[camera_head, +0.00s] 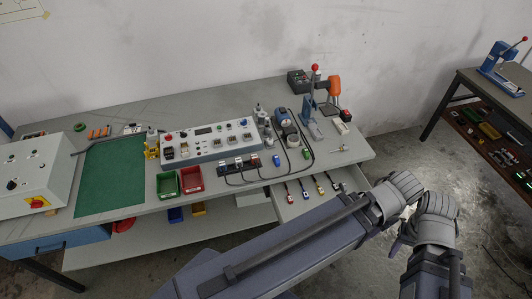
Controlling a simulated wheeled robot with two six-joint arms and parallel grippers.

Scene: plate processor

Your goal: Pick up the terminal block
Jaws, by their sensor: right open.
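The terminal block cannot be singled out with certainty at this size. Candidates on the workbench are a small green part (306,154) and a small blue part (276,160), in front of the blue-topped device. A dark strip with several small modules and cables (238,166) lies left of them, in front of the control panel. My right gripper (398,240) shows only in small part among my arm links at the lower right. It is open, off the bench's front right, apart from these parts. My left gripper is not in view.
The workbench (345,165) holds a green mat (108,180), a green bin (167,184), a red bin (190,179), a white control panel (208,140) and a red-knobbed press (311,105). Screwdrivers lie in an open drawer (330,195). A second bench stands far right.

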